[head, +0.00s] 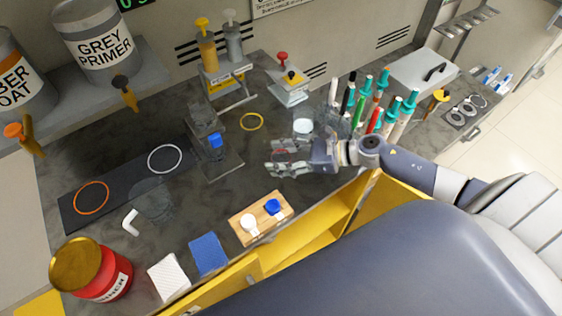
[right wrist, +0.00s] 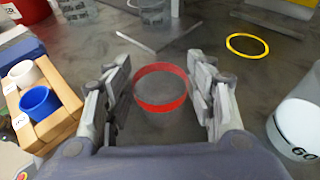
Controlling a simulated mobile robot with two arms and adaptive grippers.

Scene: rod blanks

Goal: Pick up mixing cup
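A see-through cup with a red band around its rim (right wrist: 160,88) stands on the dark worktop, in the middle of the right wrist view. My right gripper (right wrist: 160,100) is open, with one finger on each side of this cup. Gaps show between the cup and both fingers. In the head view my right gripper (head: 279,157) is low over the counter, and only a bit of the red rim shows between its fingers. My left gripper is not in view.
A whitish cup (head: 303,126) stands beyond the gripper, close to a rack of upright tools. A wooden block with white and blue caps (head: 262,217) lies nearer the front edge. A yellow ring (head: 251,121) and a stand with a blue part (head: 215,142) are to the left.

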